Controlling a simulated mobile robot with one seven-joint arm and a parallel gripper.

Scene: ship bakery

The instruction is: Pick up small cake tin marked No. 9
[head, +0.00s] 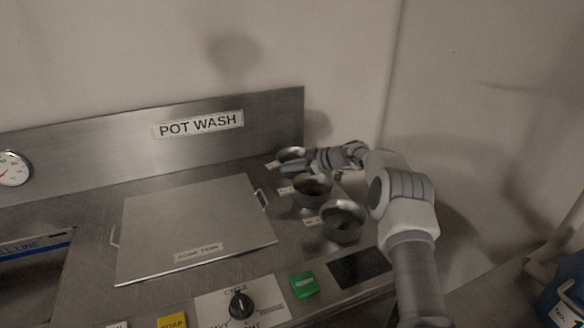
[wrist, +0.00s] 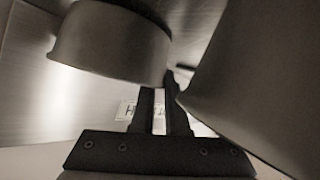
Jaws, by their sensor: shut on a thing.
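Several small dark round metal tins with pale tags stand in a row at the right of the steel counter in the head view: a back tin (head: 291,153), a middle tin (head: 313,188) and a front tin (head: 342,221). The tag numbers are too small to read. My gripper (head: 295,168) reaches in from the right at the back tin, partly covering it, and is shut on it. In the wrist view my gripper (wrist: 160,92) has its fingers close together between one tin wall (wrist: 115,42) and a nearer, larger one (wrist: 265,85). The exact contact is hard to see.
A steel sink cover (head: 195,225) with side handles lies left of the tins. The splashback (head: 80,150) with a POT WASH sign (head: 200,124) stands behind. A green button (head: 305,284) and a black knob (head: 241,304) are at the front edge.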

